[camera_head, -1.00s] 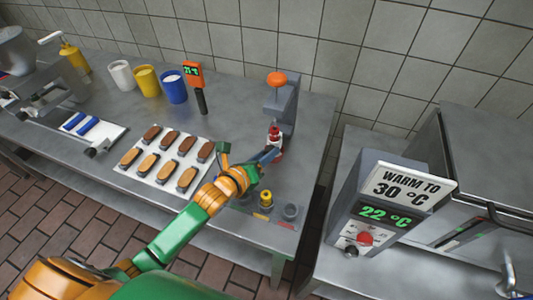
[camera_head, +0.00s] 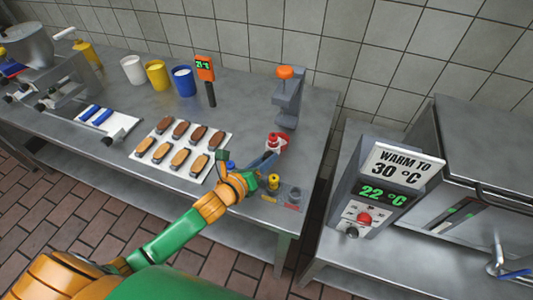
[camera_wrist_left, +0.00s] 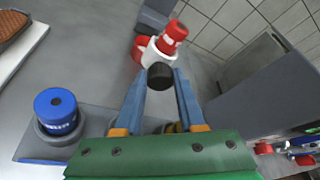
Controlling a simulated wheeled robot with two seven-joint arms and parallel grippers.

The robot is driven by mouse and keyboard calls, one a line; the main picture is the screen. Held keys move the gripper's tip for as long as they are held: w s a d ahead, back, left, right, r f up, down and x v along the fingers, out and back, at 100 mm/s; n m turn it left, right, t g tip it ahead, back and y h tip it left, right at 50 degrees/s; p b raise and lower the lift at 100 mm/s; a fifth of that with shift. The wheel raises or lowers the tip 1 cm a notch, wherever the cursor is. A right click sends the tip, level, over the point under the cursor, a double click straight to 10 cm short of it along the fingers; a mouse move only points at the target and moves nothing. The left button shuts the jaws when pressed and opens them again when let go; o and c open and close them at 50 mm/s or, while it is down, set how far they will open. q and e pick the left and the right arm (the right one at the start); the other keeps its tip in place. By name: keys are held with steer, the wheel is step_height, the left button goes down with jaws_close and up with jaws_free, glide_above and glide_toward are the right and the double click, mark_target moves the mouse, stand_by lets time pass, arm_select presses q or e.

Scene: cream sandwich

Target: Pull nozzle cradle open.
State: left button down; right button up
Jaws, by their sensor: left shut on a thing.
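The nozzle cradle, a white and red collar (camera_head: 277,142), sits in front of the grey stand (camera_head: 288,105) with an orange knob on top. In the left wrist view a red nozzle with a white band (camera_wrist_left: 173,36) sits in the white collar (camera_wrist_left: 153,53), tilted in the picture. A black knob (camera_wrist_left: 160,76) projects from the collar toward me. My left gripper (camera_head: 268,160) is shut on this black knob; its blue fingers also show in the left wrist view (camera_wrist_left: 160,88). My right gripper is not in view.
A blue nozzle (camera_wrist_left: 57,110) and a yellow nozzle (camera_head: 273,181) stand in holders beside an empty grey holder (camera_head: 294,193). A tray (camera_head: 222,158) of brown and tan biscuits lies to the left. The warming unit (camera_head: 375,200) stands at right.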

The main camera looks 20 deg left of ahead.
arm_select(q)
steer(key=shift+w+f, duration=0.15)
steer(key=shift+w, duration=0.3)
steer(key=c, duration=0.5)
jaws_free()
steer(key=shift+s, duration=0.15)
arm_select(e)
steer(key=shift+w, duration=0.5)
arm_select(q)
steer(key=v, duration=0.7)
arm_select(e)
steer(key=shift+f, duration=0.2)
